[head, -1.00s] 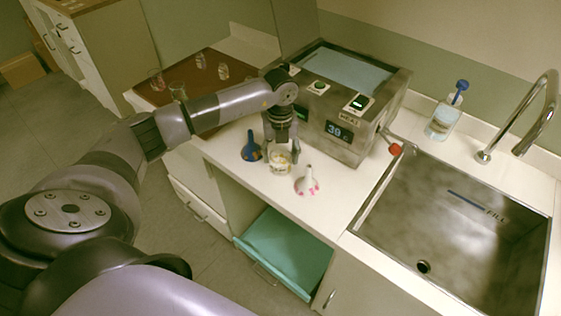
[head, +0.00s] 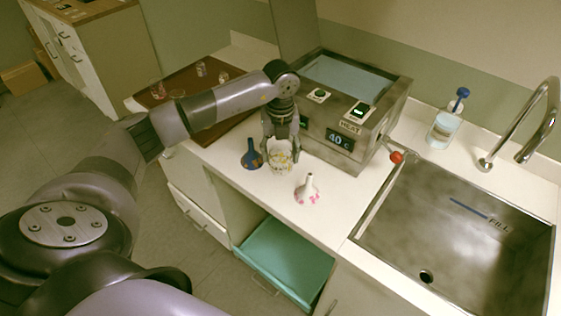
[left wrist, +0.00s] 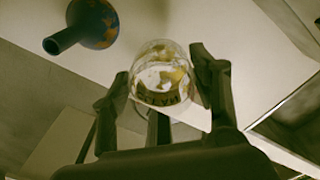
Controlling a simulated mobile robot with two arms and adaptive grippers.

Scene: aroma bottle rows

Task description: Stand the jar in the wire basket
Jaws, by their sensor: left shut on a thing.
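A clear glass jar with yellowish contents and printed lettering (head: 280,158) is between the fingers of my left gripper (head: 281,151) in front of the heated bath. The left wrist view shows the jar (left wrist: 161,85) gripped between the two fingers of the left gripper (left wrist: 161,76). I cannot tell whether its base touches the white counter. I make out no wire basket in these frames. My right gripper is not in view.
A blue vase (head: 252,155) stands close left of the jar, a white pink-spotted vase (head: 307,190) to its right. The steel bath (head: 345,120) reads 40 C. A sink (head: 460,220) lies right. Several glasses stand on a brown board (head: 150,100). A teal drawer (head: 285,262) is open below.

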